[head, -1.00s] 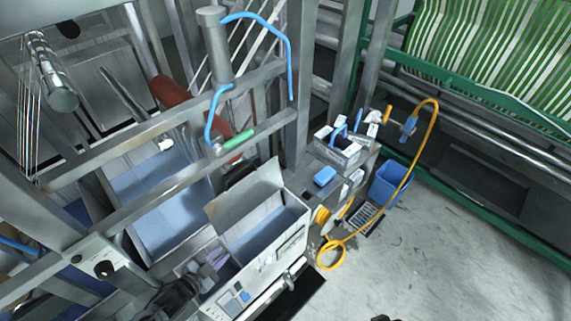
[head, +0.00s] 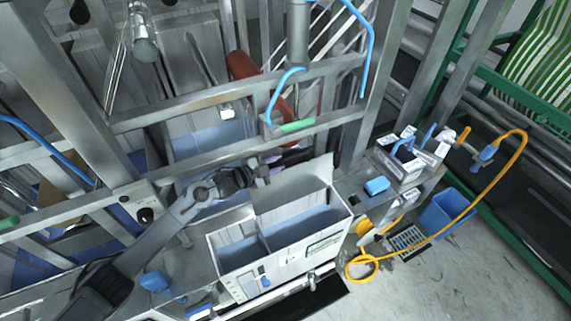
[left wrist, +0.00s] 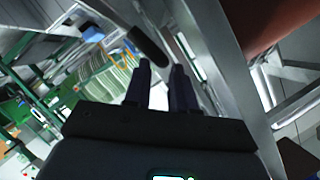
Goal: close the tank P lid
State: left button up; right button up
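A white tank (head: 285,258) with two compartments stands at lower centre in the head view. Its markings are too small to read. A pale flat lid (head: 293,187) stands raised along the back of the larger right compartment; the smaller left compartment (head: 239,250) is uncovered. My left gripper (head: 268,168) is just behind and left of the lid's upper left corner, fingers pointing right. Whether it touches the lid cannot be told. In the left wrist view its two dark fingers (left wrist: 162,68) are apart with nothing between them. My right gripper is not in view.
A steel frame rail (head: 240,145) with a green handle (head: 297,126) runs just above and behind the gripper. A blue hose (head: 368,50) hangs from a cylinder.

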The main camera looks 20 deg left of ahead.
aim_at(284, 161)
pick_arm(q)
jog(key=b+x, duration=0.2)
jog(key=x, duration=0.1)
jog(key=shift+w+d+f+b, duration=0.1)
jog(key=shift+w+f+b, duration=0.15)
jog(key=shift+b, duration=0.1)
jog(key=shift+w+d, duration=0.2)
jog(key=shift+w, duration=0.15)
jog(key=shift+c, duration=0.3)
grip_shut()
